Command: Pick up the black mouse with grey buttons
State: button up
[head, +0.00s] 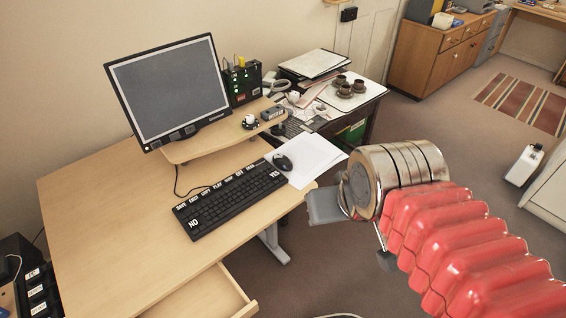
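The black mouse (283,162) lies on white paper (306,158) near the right edge of the wooden desk (110,215), just beyond the right end of the black keyboard (231,199). Its grey buttons are too small to make out clearly. My gripper (326,206) is in the air to the right of the desk edge, nearer to me than the mouse and apart from it. The gap between the fingers is hidden from this angle.
A monitor (170,88) stands on a raised shelf (215,140) behind the keyboard, with a small cup (249,121) on the shelf. An open drawer (205,296) juts out at the desk front. A side table holds a white tray (352,92) with brown cups.

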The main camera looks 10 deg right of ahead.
aim_at(281, 161)
jog(key=z, duration=1.45)
jog(key=i, duration=3)
